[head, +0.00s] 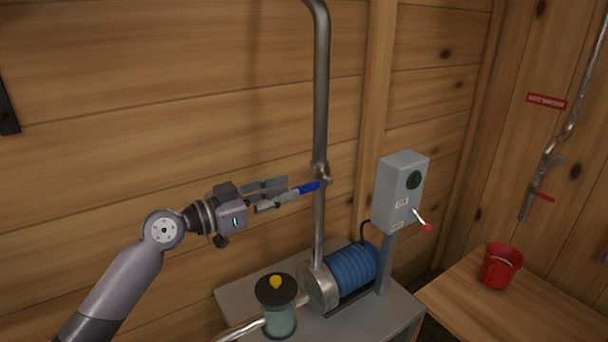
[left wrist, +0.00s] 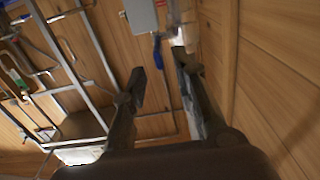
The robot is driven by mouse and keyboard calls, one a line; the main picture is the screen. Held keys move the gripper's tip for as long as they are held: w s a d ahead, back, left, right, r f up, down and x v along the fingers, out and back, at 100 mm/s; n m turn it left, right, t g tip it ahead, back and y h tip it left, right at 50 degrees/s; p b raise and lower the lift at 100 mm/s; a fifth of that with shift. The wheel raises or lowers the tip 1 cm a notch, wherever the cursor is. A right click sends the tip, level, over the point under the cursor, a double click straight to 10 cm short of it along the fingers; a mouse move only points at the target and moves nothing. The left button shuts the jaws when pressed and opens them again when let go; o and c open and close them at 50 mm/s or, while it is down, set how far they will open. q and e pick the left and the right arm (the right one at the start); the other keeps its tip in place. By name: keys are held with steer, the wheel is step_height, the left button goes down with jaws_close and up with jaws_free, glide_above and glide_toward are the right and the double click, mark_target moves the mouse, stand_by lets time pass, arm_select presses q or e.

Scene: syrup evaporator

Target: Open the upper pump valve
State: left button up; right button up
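The upper pump valve has a blue lever handle (head: 309,187) on the vertical steel pipe (head: 320,220) above the pump. The handle points left from the pipe, close to horizontal. In the left wrist view the blue handle (left wrist: 158,52) shows just beyond the gap between my fingers. My left gripper (head: 289,187) comes in from the left with its fingers spread. Its fingertips are at the handle's free end; I cannot tell whether they touch it. My left gripper (left wrist: 162,78) also looks open in the wrist view. My right gripper is not in view.
Below are a blue pump motor (head: 352,268) and a jar with a yellow knob (head: 275,282) on a grey stand. A grey switch box (head: 398,190) with a red-tipped lever stands right of the pipe. A red cup (head: 501,268) sits on a wooden table. The plank wall is close behind.

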mark_target(319, 180)
arm_select(q)
steer(key=p+x, duration=0.1)
steer(key=x, duration=0.4)
steer(key=shift+w+d, duration=0.2)
steer(key=shift+c, duration=0.4)
jaws_close()
stand_by(0.3)
